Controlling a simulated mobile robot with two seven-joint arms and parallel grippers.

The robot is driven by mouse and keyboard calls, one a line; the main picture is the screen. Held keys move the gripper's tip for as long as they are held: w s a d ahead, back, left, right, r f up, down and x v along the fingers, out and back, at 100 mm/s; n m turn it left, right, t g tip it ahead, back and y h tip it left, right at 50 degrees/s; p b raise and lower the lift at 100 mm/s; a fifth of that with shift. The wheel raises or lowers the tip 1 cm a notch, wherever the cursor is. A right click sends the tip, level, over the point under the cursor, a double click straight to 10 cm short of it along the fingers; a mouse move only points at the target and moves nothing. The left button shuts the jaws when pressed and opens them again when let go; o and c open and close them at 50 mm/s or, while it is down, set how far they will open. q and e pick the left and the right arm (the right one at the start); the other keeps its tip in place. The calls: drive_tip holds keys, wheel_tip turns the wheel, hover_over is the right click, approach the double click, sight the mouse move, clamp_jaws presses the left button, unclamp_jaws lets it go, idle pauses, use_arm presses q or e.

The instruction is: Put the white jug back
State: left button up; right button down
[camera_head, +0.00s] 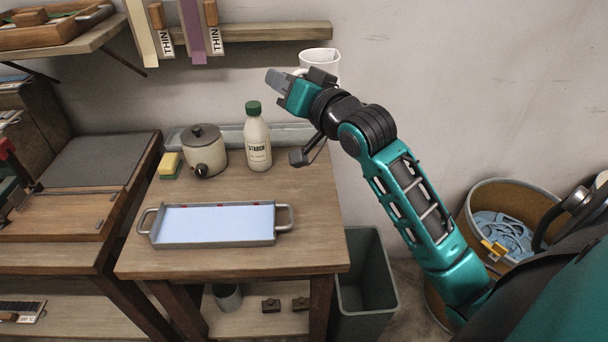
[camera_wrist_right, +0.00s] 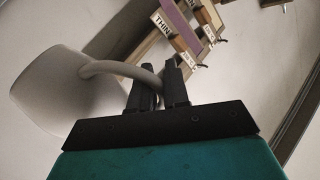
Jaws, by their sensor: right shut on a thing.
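The white jug (camera_head: 322,60) is up in the air beyond my right gripper (camera_head: 316,76) in the head view, in front of the wall and near the right end of the wall shelf. In the right wrist view the jug (camera_wrist_right: 65,92) fills the left side, and its curved handle (camera_wrist_right: 125,69) runs between the two black fingers (camera_wrist_right: 160,85). My right gripper is shut on that handle. The jug looks tilted in the wrist view. In the head view the gripper hides its lower part. My left gripper is not in view.
A wooden table (camera_head: 310,235) holds a metal tray (camera_head: 215,238) of pale blue liquid, a lidded pot (camera_head: 205,155), a starch bottle (camera_head: 257,142) and a sponge (camera_head: 169,165). The wall shelf (camera_head: 260,32) has hanging tools at left. A grey bin (camera_head: 365,285) stands right of the table.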

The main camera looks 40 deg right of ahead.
wheel_tip(320, 180, down, 18)
drive_tip(key=b, duration=0.4)
drive_tip(key=shift+f, duration=0.2)
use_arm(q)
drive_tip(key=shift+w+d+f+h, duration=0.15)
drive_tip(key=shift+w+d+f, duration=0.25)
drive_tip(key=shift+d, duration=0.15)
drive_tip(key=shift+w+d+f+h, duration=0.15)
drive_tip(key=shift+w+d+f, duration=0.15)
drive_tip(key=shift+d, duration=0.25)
use_arm(e)
drive_tip(key=shift+f, duration=0.15)
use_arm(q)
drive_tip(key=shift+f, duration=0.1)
use_arm(e)
drive_tip(key=shift+f, duration=0.1)
drive_tip(key=c, duration=1.1)
unclamp_jaws()
drive_tip(key=shift+f, duration=0.1)
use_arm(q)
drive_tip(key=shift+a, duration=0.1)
